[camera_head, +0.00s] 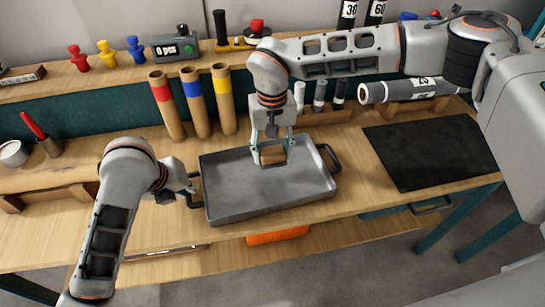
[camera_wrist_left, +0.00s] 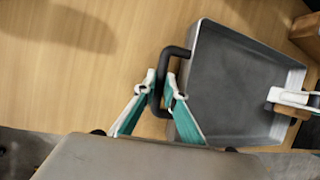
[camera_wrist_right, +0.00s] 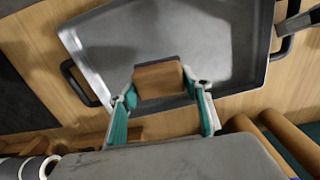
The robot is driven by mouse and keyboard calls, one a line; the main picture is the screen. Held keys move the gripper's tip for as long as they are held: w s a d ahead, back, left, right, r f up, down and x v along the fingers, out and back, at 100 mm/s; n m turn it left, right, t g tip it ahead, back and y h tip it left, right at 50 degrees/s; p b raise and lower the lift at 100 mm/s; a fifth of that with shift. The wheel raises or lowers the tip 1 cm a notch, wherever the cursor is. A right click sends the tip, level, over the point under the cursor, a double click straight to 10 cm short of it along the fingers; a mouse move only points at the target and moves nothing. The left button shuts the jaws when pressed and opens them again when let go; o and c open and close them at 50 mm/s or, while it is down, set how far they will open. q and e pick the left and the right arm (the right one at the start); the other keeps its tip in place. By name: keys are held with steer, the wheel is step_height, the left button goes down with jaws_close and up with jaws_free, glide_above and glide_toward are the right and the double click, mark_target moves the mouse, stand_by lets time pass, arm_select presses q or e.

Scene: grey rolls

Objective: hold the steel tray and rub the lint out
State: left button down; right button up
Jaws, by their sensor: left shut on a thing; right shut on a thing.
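The steel tray (camera_head: 240,195) lies on the wooden bench, a dark handle at each end. My left gripper (camera_head: 190,187) is shut on the tray's left handle; the left wrist view shows its two fingers on either side of the dark handle (camera_wrist_left: 165,62). My right gripper (camera_head: 271,155) is shut on a brown block (camera_wrist_right: 160,80) and holds it at the tray's back half. I cannot tell whether the block touches the tray floor. Its underside is hidden. I see no clear lint; the tray floor shows darker and lighter grey patches.
Three cardboard tubes with red, blue and yellow bands (camera_head: 195,103) stand behind the tray. A black mat (camera_head: 430,150) lies to the right. A cup (camera_head: 13,153) and a red-handled tool (camera_head: 32,125) are at the left.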

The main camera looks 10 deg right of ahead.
steer(key=shift+r, duration=1.15)
arm_select(q)
steer(key=c, duration=2)
jaws_free()
steer(key=shift+r, duration=0.15)
steer(key=shift+v, duration=5.9)
steer(key=shift+s, duration=0.2)
arm_select(e)
steer(key=shift+s, duration=0.1)
